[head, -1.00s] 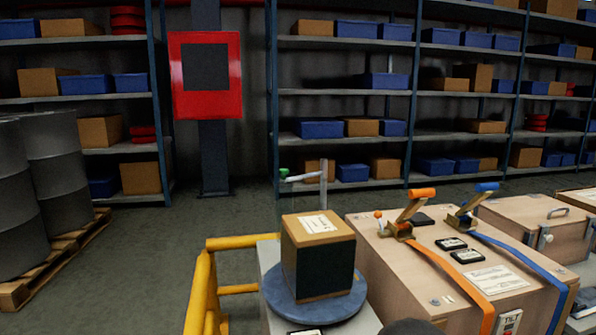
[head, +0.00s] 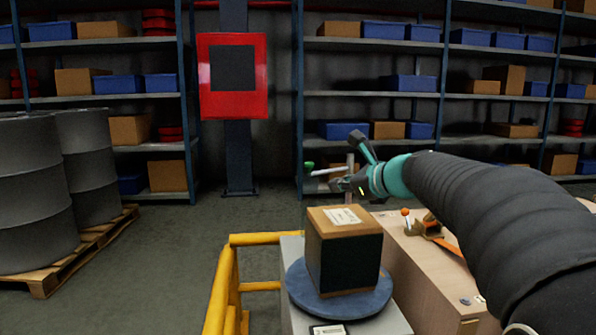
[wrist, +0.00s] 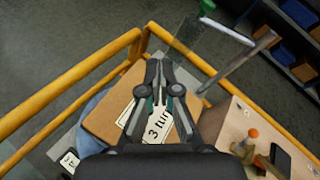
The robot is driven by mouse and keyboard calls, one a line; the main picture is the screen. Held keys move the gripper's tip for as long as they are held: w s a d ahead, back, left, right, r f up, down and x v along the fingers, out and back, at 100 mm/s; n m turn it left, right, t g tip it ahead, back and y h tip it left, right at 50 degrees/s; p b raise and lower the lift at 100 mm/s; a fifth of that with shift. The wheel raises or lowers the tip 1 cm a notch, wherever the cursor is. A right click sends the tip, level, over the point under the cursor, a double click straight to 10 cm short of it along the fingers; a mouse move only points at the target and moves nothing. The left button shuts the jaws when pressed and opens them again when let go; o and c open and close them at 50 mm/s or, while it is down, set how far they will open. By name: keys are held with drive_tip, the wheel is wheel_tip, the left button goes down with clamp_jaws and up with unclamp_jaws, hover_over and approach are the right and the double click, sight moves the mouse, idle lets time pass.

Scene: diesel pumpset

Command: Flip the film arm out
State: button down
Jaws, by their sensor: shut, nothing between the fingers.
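The film arm (head: 328,171) is a pale bar with a green end (head: 309,165), reaching left from a grey upright post (head: 350,163) behind the turntable. In the wrist view the film arm (wrist: 228,31) lies at the top right, joined to the post (wrist: 240,65), with a green translucent piece (wrist: 190,37) below its green end. My gripper (head: 336,184) is shut and empty. In the wrist view my gripper (wrist: 158,68) appears over the carton, below and left of the film arm, with a visible gap between them. Part of the post is hidden behind my gripper in the head view.
A strapped-looking carton with a label (head: 343,250) stands on a blue turntable (head: 300,285). A yellow guard rail (head: 255,239) borders it. A wooden crate (head: 430,275) stands right, partly hidden by my arm. Open floor lies behind and left.

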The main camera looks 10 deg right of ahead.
sight(312, 165)
drive_tip(key=w+d+r+m+t, duration=0.2)
drive_tip(key=w+d+m, duration=0.2)
drive_tip(key=w+m, duration=0.1)
drive_tip(key=shift+w+d+r, duration=0.25)
drive_tip(key=shift+w, duration=0.05)
drive_tip(key=p+x, duration=0.1)
drive_tip(key=x, duration=1.3)
drive_tip(key=shift+a, duration=0.1)
